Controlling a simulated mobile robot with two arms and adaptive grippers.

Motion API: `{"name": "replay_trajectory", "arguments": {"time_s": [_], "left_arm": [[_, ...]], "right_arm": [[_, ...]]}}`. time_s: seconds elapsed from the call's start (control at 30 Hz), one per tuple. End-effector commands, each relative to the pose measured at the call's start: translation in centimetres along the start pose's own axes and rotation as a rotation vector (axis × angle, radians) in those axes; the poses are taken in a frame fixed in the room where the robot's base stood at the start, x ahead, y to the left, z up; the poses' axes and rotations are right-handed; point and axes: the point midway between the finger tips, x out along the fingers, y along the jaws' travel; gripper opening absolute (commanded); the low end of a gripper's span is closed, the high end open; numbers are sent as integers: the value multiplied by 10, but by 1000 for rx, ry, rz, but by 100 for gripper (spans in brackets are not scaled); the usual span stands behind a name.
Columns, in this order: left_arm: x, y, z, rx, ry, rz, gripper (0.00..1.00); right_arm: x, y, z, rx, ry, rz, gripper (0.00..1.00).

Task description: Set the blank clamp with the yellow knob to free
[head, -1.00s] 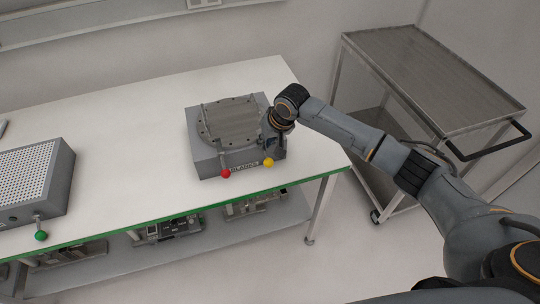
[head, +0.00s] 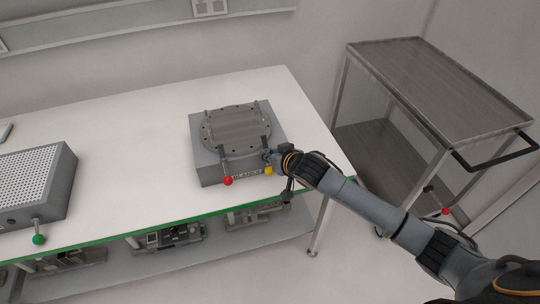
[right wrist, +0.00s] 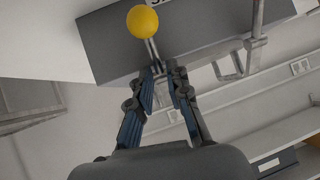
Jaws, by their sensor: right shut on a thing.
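The clamp's yellow knob (head: 268,171) is at the front right of a grey box with a round metal plate (head: 238,126) on top. A red knob (head: 228,181) is on the same front side, to its left. My right gripper (head: 274,157) is at the yellow-knobbed clamp, beside the box's front right corner. In the right wrist view, the yellow knob (right wrist: 142,22) stands beyond the fingertips, and its thin metal lever runs back to the fingers (right wrist: 168,70), which are shut on it. The exact contact is hard to see. My left gripper is out of view.
A perforated grey box with a green knob (head: 39,239) stands at the left of the white table (head: 140,135). Equipment lies on the lower shelf. A grey cart (head: 440,85) stands to the right. The table between the boxes is clear.

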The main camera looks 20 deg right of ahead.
Motion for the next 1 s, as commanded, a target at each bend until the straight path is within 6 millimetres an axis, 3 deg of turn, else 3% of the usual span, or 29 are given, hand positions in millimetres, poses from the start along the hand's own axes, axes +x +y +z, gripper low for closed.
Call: {"name": "replay_trajectory", "arguments": {"time_s": [0.43,0.47,0.5,0.53,0.87,1.0], "left_arm": [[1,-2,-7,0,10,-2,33],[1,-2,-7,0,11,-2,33],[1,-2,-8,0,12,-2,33],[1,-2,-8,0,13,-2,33],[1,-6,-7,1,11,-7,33],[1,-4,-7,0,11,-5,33]], "right_arm": [[0,1,-1,-4,12,2,0],[0,1,-1,-4,12,2,23],[0,1,-1,-4,12,2,31],[0,1,-1,-4,12,1,33],[-2,0,0,-3,9,0,33],[-14,0,0,-4,10,-1,33]]}}
